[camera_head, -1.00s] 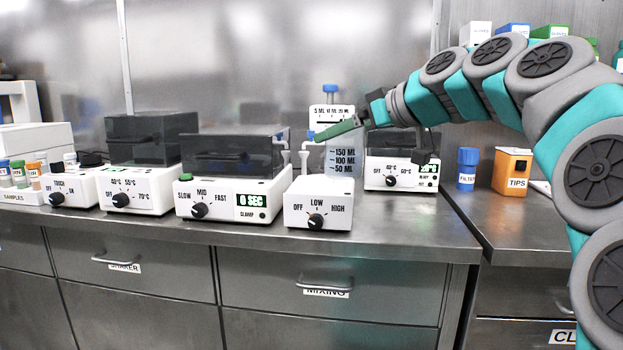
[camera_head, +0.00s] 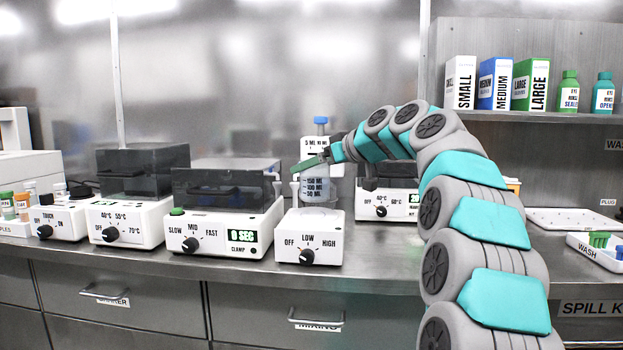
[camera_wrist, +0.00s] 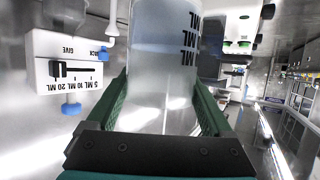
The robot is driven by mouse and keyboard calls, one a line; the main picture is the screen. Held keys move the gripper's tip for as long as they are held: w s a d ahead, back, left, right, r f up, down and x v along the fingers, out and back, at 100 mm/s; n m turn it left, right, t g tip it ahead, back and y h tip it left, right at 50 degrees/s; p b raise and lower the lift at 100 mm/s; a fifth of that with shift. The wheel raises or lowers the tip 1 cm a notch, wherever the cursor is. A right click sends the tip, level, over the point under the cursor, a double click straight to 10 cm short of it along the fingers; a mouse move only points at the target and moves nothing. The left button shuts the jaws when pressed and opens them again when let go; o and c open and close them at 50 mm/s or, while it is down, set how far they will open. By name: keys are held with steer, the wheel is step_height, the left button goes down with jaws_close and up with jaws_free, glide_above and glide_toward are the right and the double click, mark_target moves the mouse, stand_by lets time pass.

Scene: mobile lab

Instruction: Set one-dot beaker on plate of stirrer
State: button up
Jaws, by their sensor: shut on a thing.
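My gripper (camera_head: 312,165) is shut on a clear beaker (camera_head: 315,188) with black 50, 100 and 150 ML marks. The beaker is upright, over the top of the white stirrer (camera_head: 310,240) with the OFF-LOW-HIGH knob. I cannot tell whether its base touches the plate. In the wrist view the beaker (camera_wrist: 165,75) sits between the two green fingers of my gripper (camera_wrist: 165,108). I see no dot mark on it, and the stirrer plate is mostly hidden.
A bottle dispenser with a blue top (camera_head: 321,120) stands close behind the beaker. Bare counter lies in front.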

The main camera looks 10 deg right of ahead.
mark_target(312, 182)
steer(key=shift+w+f, duration=0.1)
steer(key=shift+w, duration=0.35)
steer(key=shift+f, duration=1.75)
steer(key=shift+f, duration=0.2)
steer(key=o, duration=1.2)
steer(key=shift+o, duration=0.2)
